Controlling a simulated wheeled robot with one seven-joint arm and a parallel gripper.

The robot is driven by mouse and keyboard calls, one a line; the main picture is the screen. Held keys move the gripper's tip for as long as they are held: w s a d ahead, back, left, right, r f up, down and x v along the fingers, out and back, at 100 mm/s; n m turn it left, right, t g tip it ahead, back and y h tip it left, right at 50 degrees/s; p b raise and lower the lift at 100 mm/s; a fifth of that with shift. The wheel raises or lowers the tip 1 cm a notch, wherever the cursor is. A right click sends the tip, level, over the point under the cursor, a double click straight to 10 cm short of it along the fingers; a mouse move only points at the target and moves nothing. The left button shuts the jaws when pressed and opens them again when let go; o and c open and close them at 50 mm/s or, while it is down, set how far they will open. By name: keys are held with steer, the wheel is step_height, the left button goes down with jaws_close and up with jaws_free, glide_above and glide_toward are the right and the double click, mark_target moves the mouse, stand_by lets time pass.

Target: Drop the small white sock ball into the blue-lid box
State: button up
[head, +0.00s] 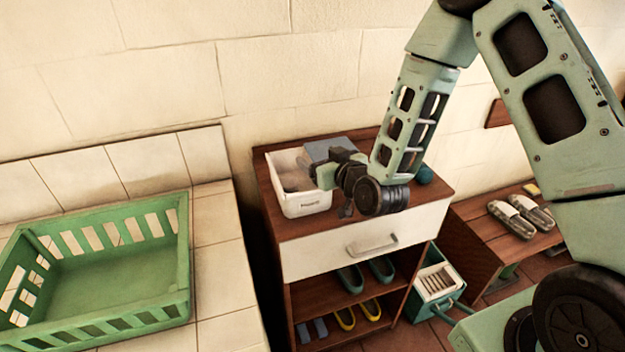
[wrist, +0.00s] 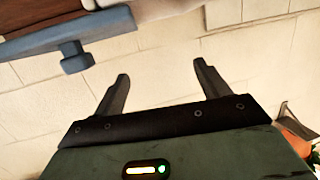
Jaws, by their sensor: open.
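The white box (head: 305,203) stands on top of the wooden cabinet, with its left part open from above. Its blue-grey lid (head: 328,149) sits at the box's back right, partly behind my gripper. In the wrist view, a blue lid edge with a knob (wrist: 75,57) crosses the upper left, and a pale box-like part (wrist: 165,8) shows at the top. My gripper (wrist: 160,70) is open, with nothing visible between its fingers; in the head view it is over the box's right side. I cannot make out the white sock ball; the box's inside is unclear.
A teal ball (head: 424,173) lies on the right of the cabinet top (head: 430,187), beyond my wrist. A green crate (head: 180,250) stands on the tiled ledge at left. Shoes fill the shelves below; slippers (head: 520,215) lie on a bench at right.

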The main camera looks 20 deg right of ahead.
steer(key=p+v, duration=1)
steer(key=shift+s+p, duration=0.3)
steer(key=shift+r, duration=0.15)
stand_by(0.3)
steer(key=s+a+f+n+g+y+b, duration=0.15)
steer(key=s+a+n+g+b, duration=0.25)
steer(key=a+g+b, duration=0.5)
steer(key=s+r+g+h+b, duration=0.1)
steer(key=s+r+g+h, duration=0.1)
steer(key=s, duration=0.8)
steer(key=s+r+n+g+h+b, duration=0.1)
steer(key=s+r+g+h, duration=0.1)
steer(key=s, duration=0.8)
steer(key=r+g, duration=0.1)
steer(key=g, duration=0.1)
steer(key=shift+s+a+r+n+g+b, duration=0.15)
steer(key=shift+a+r+n+g+b, duration=0.15)
steer(key=shift+a+b, duration=0.1)
